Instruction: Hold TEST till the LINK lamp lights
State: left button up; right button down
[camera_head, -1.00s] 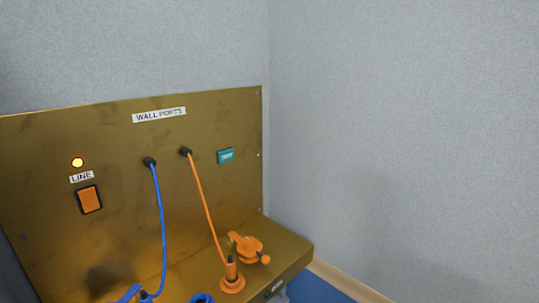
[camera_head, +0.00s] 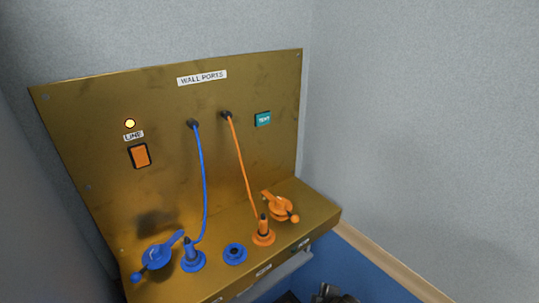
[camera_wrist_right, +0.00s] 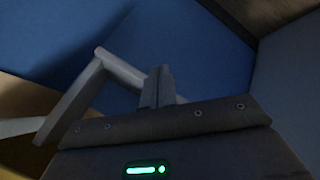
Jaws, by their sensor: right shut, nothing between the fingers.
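The teal TEST button (camera_head: 263,118) is on the upper right of the brass panel (camera_head: 90,170), with nothing touching it. A LINE lamp (camera_head: 130,123) glows yellow above an orange rocker switch (camera_head: 139,155). I see no lamp labelled LINK; small labels on the ledge's front edge are too small to read. My right gripper (camera_wrist_right: 158,85) is shut and empty in the right wrist view, its fingers in front of a pale grey bar (camera_wrist_right: 122,68); I cannot tell whether they touch. Dark parts at the head view's bottom edge look like my right arm. My left gripper is out of view.
A blue cable (camera_head: 204,185) and an orange cable (camera_head: 240,165) run from wall ports to a blue plug (camera_head: 193,259) and an orange plug (camera_head: 263,230). A blue ring (camera_head: 235,254), blue lever (camera_head: 157,256) and orange lever (camera_head: 281,207) are on the ledge. Grey walls stand behind and right.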

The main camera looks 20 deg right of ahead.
aim_at(264, 120)
jog(key=w+a+r+n+t+y, duration=0.1)
jog(key=w+r+n+t+y, duration=0.1)
jog(key=r+n, duration=0.7)
jog(key=w+a+r+n+t+y+p, duration=0.1)
jog(key=w+r+n, duration=0.5)
jog(key=r, duration=1.9)
jog(key=w+a+r+n+t+y+p, duration=0.1)
jog(key=w+r+n+t+y, duration=0.2)
jog(key=r+n, duration=0.9)
notch_tip(264, 120, up, 6)
jog(key=w+t, duration=0.1)
jog(key=t, duration=0.1)
jog(key=shift+w+a+f+n+t, duration=0.2)
jog(key=shift+n+t, duration=0.1)
jog(key=shift+n, duration=0.1)
jog(key=x, duration=1.4)
jog(key=shift+r+b, duration=0.1)
jog(key=shift+b, duration=0.25)
jog(key=shift+d, duration=0.1)
